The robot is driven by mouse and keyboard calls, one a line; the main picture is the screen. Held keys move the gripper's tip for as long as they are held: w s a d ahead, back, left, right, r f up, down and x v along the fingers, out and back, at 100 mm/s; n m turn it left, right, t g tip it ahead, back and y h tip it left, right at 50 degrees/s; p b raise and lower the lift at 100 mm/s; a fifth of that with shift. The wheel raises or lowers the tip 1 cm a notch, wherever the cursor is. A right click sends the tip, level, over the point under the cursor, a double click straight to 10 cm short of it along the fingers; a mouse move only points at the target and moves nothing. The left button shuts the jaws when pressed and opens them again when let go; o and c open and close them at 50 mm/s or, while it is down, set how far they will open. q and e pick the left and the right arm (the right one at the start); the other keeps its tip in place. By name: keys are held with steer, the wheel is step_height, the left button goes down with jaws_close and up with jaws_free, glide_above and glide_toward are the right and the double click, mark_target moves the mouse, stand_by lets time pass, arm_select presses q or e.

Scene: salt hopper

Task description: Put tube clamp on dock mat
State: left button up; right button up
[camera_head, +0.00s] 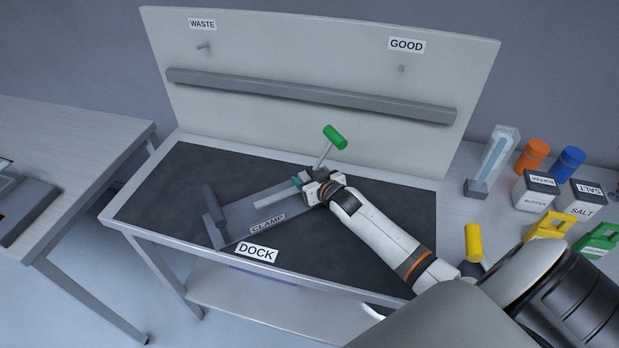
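The tube clamp (236,214), a grey plate labelled CLAMP, lies on the dark dock mat (345,250) behind the DOCK label. A dark upright part stands at its left end, and a pale bar with a teal tip lies along it. A green handle (335,137) on a thin metal stem rises at its right end. My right gripper (311,188) is at that end, by the foot of the stem. Its fingers overlap the clamp parts, so whether they are shut on anything is unclear. My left gripper is out of view.
A back board (310,65) with WASTE and GOOD labels and a grey rail stands behind the mat. Orange (533,155) and blue (567,163) containers, SALT and BUFFER boxes and a yellow-handled item (473,242) crowd the right.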

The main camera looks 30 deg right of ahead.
steer(key=shift+o, duration=0.9)
steer(key=shift+s+r, duration=0.1)
steer(key=v, duration=1.2)
steer(key=shift+b, duration=0.3)
